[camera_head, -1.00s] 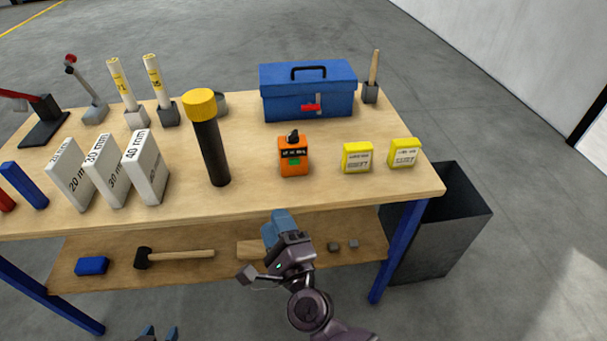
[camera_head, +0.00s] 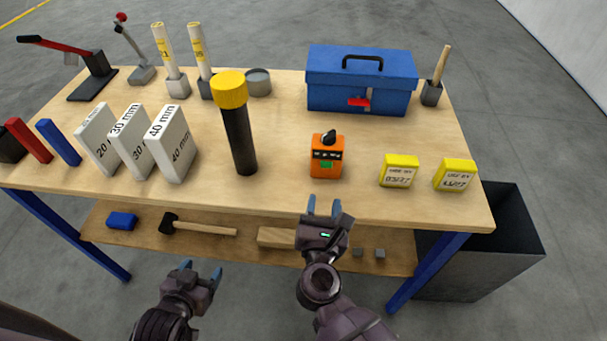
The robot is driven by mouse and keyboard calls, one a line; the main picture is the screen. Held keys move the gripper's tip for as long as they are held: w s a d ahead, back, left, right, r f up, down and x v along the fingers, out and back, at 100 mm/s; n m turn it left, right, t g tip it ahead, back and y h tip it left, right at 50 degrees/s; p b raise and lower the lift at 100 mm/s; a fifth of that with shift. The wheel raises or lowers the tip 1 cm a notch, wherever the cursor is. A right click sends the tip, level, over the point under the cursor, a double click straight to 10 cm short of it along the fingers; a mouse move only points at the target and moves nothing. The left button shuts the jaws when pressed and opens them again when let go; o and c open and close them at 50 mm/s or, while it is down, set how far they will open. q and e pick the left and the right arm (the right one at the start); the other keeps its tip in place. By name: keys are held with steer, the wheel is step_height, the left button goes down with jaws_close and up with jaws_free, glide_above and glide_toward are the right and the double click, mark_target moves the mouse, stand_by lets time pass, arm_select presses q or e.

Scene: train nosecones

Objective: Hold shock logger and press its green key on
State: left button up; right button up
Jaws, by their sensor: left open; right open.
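The shock logger is most likely the orange box (camera_head: 327,161) with a black knob on top, a dark display strip and a green key (camera_head: 326,165) on its front. It stands upright on the workbench top, right of the middle. My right gripper (camera_head: 324,207) is open and empty just in front of the bench's front edge, below the orange box and apart from it. My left gripper (camera_head: 200,272) is open and empty, low in front of the bench, further left. Nothing hides the front of the orange box.
A black tube with yellow cap (camera_head: 239,130) stands left of the orange box. Two yellow boxes (camera_head: 399,172) (camera_head: 455,175) stand right. A blue toolbox (camera_head: 360,85) is behind. White gauge blocks (camera_head: 170,145) stand left. The bench top (camera_head: 282,190) around the orange box is clear.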

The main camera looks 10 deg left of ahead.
arm_select(q)
steer(key=w+d+r+m+t+h, duration=0.1)
steer(key=w+d+r+m+h, duration=0.25)
steer(key=w+d, duration=0.2)
steer(key=w+d+r+m+t+h, duration=0.1)
steer(key=w+d+r+m+h, duration=0.1)
steer(key=w+d+r, duration=0.4)
steer(key=m+g+h, duration=0.1)
steer(key=m+h, duration=0.1)
steer(key=h, duration=0.5)
glide_toward(322, 138)
steer(key=x, duration=1.1)
steer(key=shift+d+r, duration=0.1)
steer(key=c, duration=1.1)
steer(key=shift+c, duration=0.2)
arm_select(e)
jaws_close()
